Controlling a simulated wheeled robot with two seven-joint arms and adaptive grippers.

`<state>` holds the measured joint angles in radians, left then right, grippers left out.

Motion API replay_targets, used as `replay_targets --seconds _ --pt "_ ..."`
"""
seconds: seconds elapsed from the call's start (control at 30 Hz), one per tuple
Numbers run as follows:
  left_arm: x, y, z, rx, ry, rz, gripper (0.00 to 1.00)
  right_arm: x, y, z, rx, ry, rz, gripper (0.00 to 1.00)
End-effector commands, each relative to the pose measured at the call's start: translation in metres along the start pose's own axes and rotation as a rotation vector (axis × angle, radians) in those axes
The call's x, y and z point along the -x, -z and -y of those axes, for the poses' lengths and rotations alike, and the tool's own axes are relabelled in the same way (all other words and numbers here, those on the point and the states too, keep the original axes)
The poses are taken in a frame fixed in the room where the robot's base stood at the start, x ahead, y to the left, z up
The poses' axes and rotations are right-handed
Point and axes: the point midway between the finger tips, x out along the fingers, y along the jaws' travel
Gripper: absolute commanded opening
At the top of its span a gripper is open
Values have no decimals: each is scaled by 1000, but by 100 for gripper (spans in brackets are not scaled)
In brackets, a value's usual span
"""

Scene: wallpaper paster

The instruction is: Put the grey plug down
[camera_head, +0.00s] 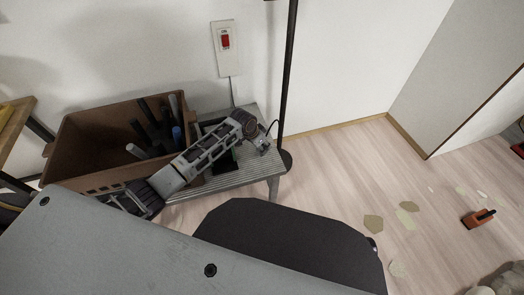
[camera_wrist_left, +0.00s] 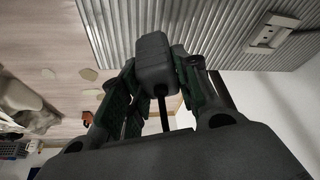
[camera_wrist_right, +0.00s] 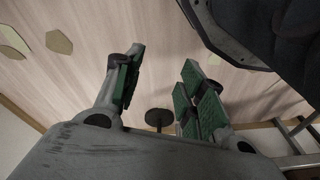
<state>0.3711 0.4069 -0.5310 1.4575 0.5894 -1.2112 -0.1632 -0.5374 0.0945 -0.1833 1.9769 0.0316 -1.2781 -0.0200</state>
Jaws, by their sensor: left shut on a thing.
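The grey plug (camera_wrist_left: 155,62) is a dark grey rounded block with a cord running back between the fingers. My left gripper (camera_wrist_left: 154,72) is shut on it, with a finger on each side. In the head view my left gripper (camera_head: 257,137) is over the right end of the small grey ribbed bench (camera_head: 215,183). The ribbed top also shows behind the plug in the left wrist view (camera_wrist_left: 215,30). I cannot tell whether the plug touches it. My right gripper (camera_wrist_right: 163,62) is open and empty above the floor, out of the head view.
A brown crate (camera_head: 85,125) of tools stands on the bench's left part. A black pole (camera_head: 290,70) rises beside the bench's right end. A red-switched plate (camera_head: 225,45) is on the wall. Scraps (camera_head: 373,224) lie on the floor.

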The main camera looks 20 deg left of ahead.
Motion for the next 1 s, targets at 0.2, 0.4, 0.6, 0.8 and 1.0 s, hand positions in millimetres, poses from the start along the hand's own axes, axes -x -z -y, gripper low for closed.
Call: replay_targets --seconds 0.2,0.4,0.6,0.8,1.0 --pt "-2 0 0 0 0 0 3 -1 0 0 1 0 0 40" --pt "-18 -8 -1 1 -1 1 3 3 0 1 2 2 3 40" --pt "-34 -14 0 0 0 0 3 16 8 4 2 9 -25 40" --pt "-34 -14 0 0 0 0 3 20 8 4 2 9 -27 40" --pt "-35 -14 0 0 0 0 3 18 7 4 3 9 -25 40"
